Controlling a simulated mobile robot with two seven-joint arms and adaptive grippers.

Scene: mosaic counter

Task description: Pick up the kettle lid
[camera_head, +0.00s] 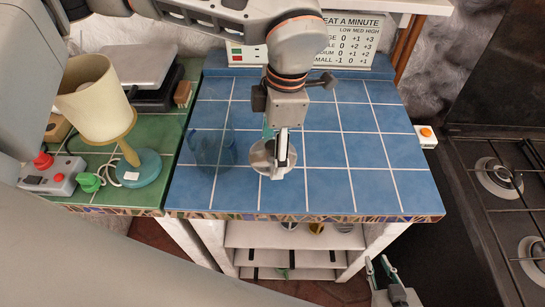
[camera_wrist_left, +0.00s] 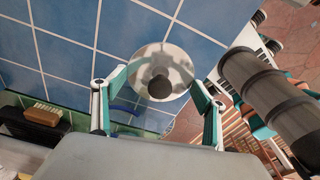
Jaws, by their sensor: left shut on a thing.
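The kettle lid (camera_head: 259,158) is a round, shiny metal disc over the blue tiled counter, partly hidden by my left gripper (camera_head: 280,160). In the left wrist view the lid (camera_wrist_left: 177,62), with its dark round knob, shows between the two fingers of my left gripper (camera_wrist_left: 157,95). That gripper is shut on the lid; whether the lid touches the tiles is hard to tell. A see-through bluish glass vessel (camera_head: 212,150), perhaps the kettle, stands just left of the lid. My right gripper (camera_head: 380,269) is at the bottom right, low in front of the counter, fingers apart and empty.
A lamp (camera_head: 98,108), a control box with red buttons (camera_head: 52,176) and a scale-like device (camera_head: 135,68) stand on the green tiles at left. A sign (camera_head: 350,40) is at the back. A stove (camera_head: 500,190) is at right. The counter's right half is clear.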

